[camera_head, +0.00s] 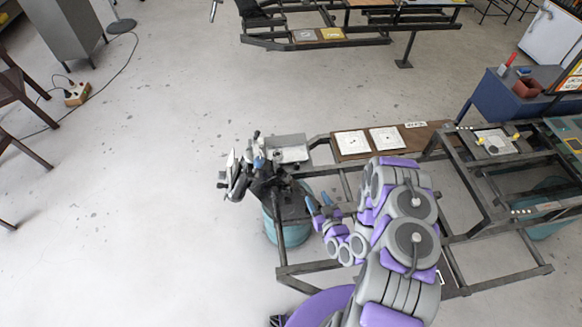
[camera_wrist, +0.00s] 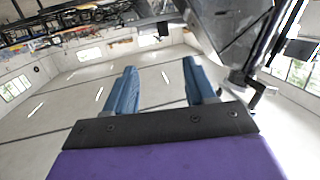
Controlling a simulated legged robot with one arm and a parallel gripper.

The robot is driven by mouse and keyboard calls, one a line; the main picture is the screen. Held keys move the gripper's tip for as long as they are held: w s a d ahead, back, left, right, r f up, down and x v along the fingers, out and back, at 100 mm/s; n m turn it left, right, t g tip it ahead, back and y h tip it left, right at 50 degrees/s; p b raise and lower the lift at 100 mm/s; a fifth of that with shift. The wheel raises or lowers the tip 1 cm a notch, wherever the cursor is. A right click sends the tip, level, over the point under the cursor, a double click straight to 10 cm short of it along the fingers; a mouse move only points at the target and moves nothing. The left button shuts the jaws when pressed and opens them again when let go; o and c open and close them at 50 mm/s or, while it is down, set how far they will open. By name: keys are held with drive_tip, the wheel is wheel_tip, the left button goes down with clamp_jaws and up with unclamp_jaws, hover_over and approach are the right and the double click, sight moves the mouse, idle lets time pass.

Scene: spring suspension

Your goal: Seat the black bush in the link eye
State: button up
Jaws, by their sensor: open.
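My gripper (camera_head: 318,202) has blue fingers, spread apart with nothing visible between them. In the wrist view the two fingers (camera_wrist: 160,88) stand apart over pale floor. To the left of my gripper in the head view is a dark metal suspension assembly (camera_head: 264,182) with a small blue part on top. My gripper is apart from it. A large grey metal part (camera_wrist: 232,32) fills the upper right of the wrist view. I cannot make out the black bush or the link eye; they are too small or hidden.
A dark metal frame (camera_head: 340,267) surrounds the work area, with a teal drum (camera_head: 287,231) under the assembly. Two white plates (camera_head: 351,143) lie on a brown board behind. A blue bench (camera_head: 513,98) stands right.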

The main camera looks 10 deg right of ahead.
drive_tip(key=b, duration=0.2)
approach(298, 167)
drive_tip(key=d+x, duration=0.1)
drive_tip(key=x, duration=0.2)
drive_tip(key=shift+a+b+x, duration=0.15)
drive_tip(key=shift+a+x, duration=0.05)
drive_tip(key=shift+x, duration=0.8)
drive_tip(key=shift+a+b+x, duration=0.2)
drive_tip(key=shift+x, duration=0.8)
drive_tip(key=shift+a+b+x, duration=0.15)
drive_tip(key=shift+a+x, duration=0.05)
drive_tip(key=shift+x, duration=0.85)
drive_tip(key=shift+s+r, duration=0.1)
drive_tip(key=shift+s, duration=0.05)
clamp_jaws()
